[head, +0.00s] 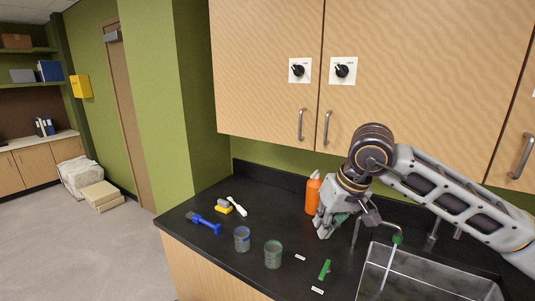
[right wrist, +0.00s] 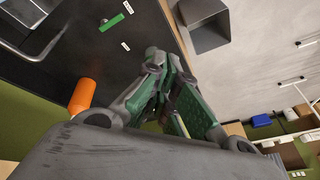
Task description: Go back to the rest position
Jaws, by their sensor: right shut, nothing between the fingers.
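My right gripper (head: 328,224) is above the black counter, beside the orange bottle (head: 313,194). Its fingers are shut and empty; in the right wrist view the green-padded fingers (right wrist: 172,92) point away over the counter's edge. The orange bottle also shows in the right wrist view (right wrist: 82,96), to the left of the fingers and apart from them. My right arm comes in from the right, over the sink. My left gripper is not in view.
The counter (head: 205,256) holds two jars (head: 242,240) (head: 273,255), a blue brush (head: 205,222), a yellow-and-grey brush (head: 223,206), a white tool (head: 237,207) and a green piece (head: 324,270) near small labels. A sink (head: 430,285) is at right. Wall cabinets (head: 265,70) hang above.

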